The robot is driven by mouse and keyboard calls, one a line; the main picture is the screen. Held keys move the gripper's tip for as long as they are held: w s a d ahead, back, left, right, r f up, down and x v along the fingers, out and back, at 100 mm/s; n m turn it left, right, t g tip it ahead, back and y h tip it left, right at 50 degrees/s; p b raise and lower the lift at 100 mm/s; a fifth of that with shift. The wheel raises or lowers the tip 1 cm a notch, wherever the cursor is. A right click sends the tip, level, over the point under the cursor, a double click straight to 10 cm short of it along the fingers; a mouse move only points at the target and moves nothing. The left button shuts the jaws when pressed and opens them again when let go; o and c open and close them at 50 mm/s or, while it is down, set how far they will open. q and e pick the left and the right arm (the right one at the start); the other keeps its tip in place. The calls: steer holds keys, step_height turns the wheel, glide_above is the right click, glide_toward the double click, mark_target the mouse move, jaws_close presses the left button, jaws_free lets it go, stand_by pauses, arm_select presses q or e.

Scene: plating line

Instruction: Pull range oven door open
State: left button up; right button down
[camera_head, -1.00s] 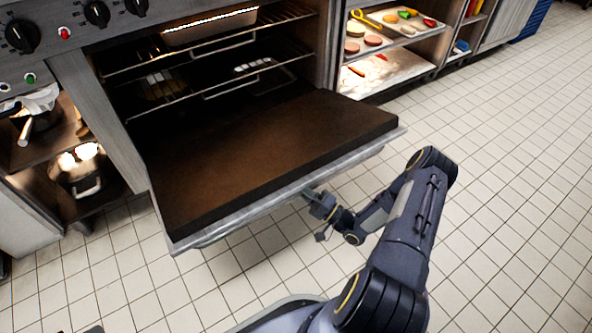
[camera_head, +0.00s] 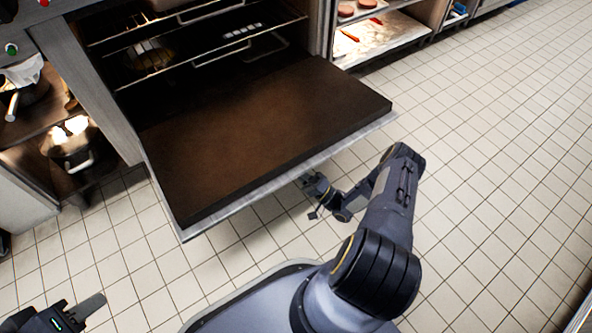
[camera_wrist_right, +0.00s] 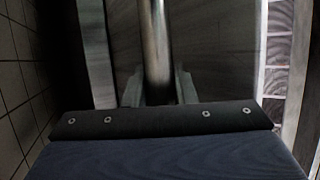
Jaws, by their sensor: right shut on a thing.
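The range oven door (camera_head: 270,135) is swung down and far open, with its brown inner face up. Its pale front rim (camera_head: 290,175) hangs above the floor. My right gripper (camera_head: 314,184) is at this front edge, partly hidden by the door. In the right wrist view, the round metal handle bar (camera_wrist_right: 156,50) runs between the two fingers of my right gripper (camera_wrist_right: 159,88), which is shut on it. My left gripper (camera_head: 88,308) is low at the left corner, away from the door, partly cut off by the frame.
Wire racks (camera_head: 200,60) with pans sit inside the oven. A steel pot (camera_head: 75,150) stands on a lit shelf at left. Shelves with food (camera_head: 370,35) are at upper right. The tiled floor (camera_head: 480,170) is clear at right.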

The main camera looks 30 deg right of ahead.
steer(key=c, duration=1.2)
jaws_free()
steer(key=shift+w+r, duration=0.1)
steer(key=shift+w, duration=0.1)
steer(key=v, duration=0.8)
steer(key=shift+p, duration=0.35)
steer(key=shift+w, duration=0.15)
